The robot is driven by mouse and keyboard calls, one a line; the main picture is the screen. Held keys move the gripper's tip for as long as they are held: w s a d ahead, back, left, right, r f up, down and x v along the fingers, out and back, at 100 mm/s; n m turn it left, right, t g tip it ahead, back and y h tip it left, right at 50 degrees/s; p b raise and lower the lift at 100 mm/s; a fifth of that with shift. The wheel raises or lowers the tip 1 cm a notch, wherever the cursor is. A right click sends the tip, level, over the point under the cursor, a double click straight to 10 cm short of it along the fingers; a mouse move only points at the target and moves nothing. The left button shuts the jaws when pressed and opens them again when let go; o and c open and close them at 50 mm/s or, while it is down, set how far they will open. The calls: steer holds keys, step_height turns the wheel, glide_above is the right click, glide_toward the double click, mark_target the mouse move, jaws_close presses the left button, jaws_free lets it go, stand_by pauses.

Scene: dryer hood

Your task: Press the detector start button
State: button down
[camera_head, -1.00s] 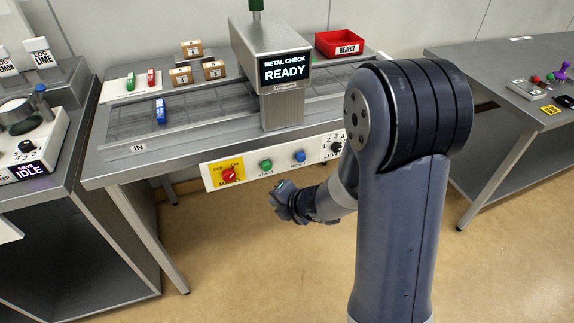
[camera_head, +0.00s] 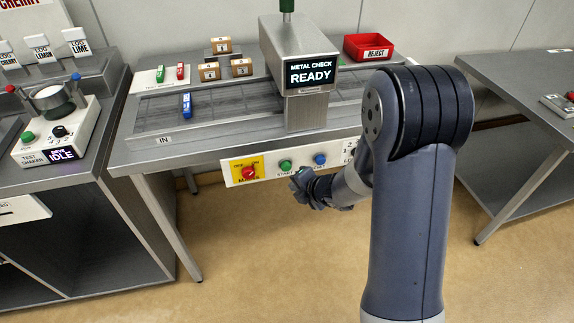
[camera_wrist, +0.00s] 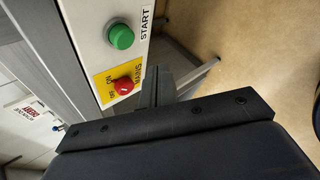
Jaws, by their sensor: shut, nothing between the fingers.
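The detector's green start button (camera_head: 286,167) sits on the white control panel along the bench front, between the red mains knob (camera_head: 249,173) and a blue button (camera_head: 320,159). In the wrist view the green button (camera_wrist: 121,37) is fully visible beside the word START, with the red mains knob (camera_wrist: 123,86) on its yellow plate nearer the gripper. My gripper (camera_head: 301,176) is shut and empty, just in front of and slightly below the panel in the head view. I cannot tell whether it touches anything. The metal detector (camera_head: 300,85) shows METAL CHECK READY.
A red reject bin (camera_head: 368,47), small boxes (camera_head: 209,71) and a blue stick (camera_head: 187,105) are on the detector bench. A test shaker (camera_head: 55,135) stands on the left bench. Another bench (camera_head: 520,90) is at right. The floor (camera_head: 260,260) before the panel is clear.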

mark_target(286, 166)
steer(key=shift+w+a+p, duration=0.3)
steer(key=shift+w, duration=0.65)
steer(key=shift+w+a+p, duration=0.25)
steer(key=shift+w+p, duration=0.05)
steer(key=shift+w, duration=0.65)
steer(key=shift+w, duration=0.1)
stand_by(0.5)
steer(key=shift+w+a, duration=0.15)
steer(key=shift+w, duration=0.15)
